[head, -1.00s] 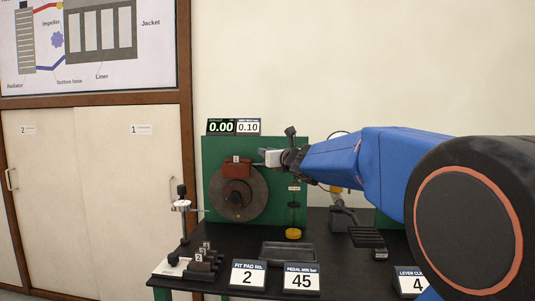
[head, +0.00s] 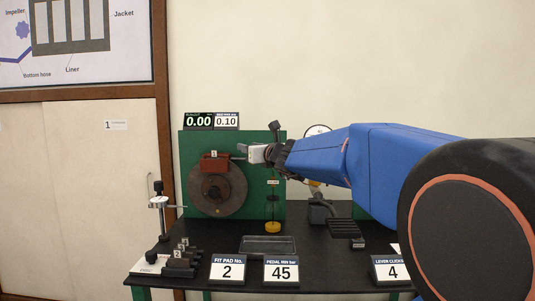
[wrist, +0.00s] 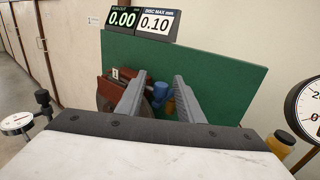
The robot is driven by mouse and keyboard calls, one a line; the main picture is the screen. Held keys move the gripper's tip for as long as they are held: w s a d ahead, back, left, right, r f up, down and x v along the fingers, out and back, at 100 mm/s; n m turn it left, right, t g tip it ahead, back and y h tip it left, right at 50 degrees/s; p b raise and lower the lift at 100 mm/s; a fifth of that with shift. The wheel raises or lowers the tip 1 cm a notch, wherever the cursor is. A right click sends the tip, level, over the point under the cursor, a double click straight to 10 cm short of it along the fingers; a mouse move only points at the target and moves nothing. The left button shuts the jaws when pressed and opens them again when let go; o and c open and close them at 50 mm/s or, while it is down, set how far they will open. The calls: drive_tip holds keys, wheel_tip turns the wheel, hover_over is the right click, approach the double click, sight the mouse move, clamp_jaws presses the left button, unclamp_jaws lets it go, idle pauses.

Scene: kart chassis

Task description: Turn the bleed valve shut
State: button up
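A red caliper (head: 214,162) with a tag reading 1 sits over the top of a grey disc (head: 232,190) on a green upright board (head: 277,148). The caliper also shows in the wrist view (wrist: 112,88). My gripper (head: 237,158) is just right of the caliper. In the wrist view its two dark fingers (wrist: 160,76) stand apart. A small blue part (wrist: 160,92), possibly the bleed valve, shows between and beyond them. I cannot tell whether either finger touches it. The valve is not clearly visible in the head view, where my gripper is in front of that area.
A dial indicator stand (head: 158,203) is left of the disc. A yellow-bottomed bottle (head: 272,227) hangs below my gripper. A black tray (head: 267,245), a pedal (head: 343,228) and number cards stand on the black table. A round gauge (wrist: 306,110) is at right in the wrist view.

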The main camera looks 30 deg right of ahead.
drive_tip(key=s, duration=1.4)
drive_tip(key=shift+a, duration=0.1)
drive_tip(key=s+a+f+n+g+y, duration=0.3)
drive_tip(key=s+a+f+n+g, duration=0.15)
drive_tip(key=a+f+n, duration=0.5)
drive_tip(key=s+a+f+n+g+y, duration=0.25)
drive_tip(key=s+a+f+n, duration=0.35)
drive_tip(key=a+f+n, duration=0.4)
drive_tip(key=s+d+f+n+g+h, duration=0.2)
drive_tip(key=s+f+n+g, duration=0.1)
drive_tip(key=s+f+n, duration=0.4)
drive_tip(key=s+d+f+n+g+h, duration=0.3)
drive_tip(key=s+f+n, duration=0.5)
drive_tip(key=n, duration=0.1)
drive_tip(key=shift+f+n, duration=0.3)
drive_tip(key=shift+n, duration=0.05)
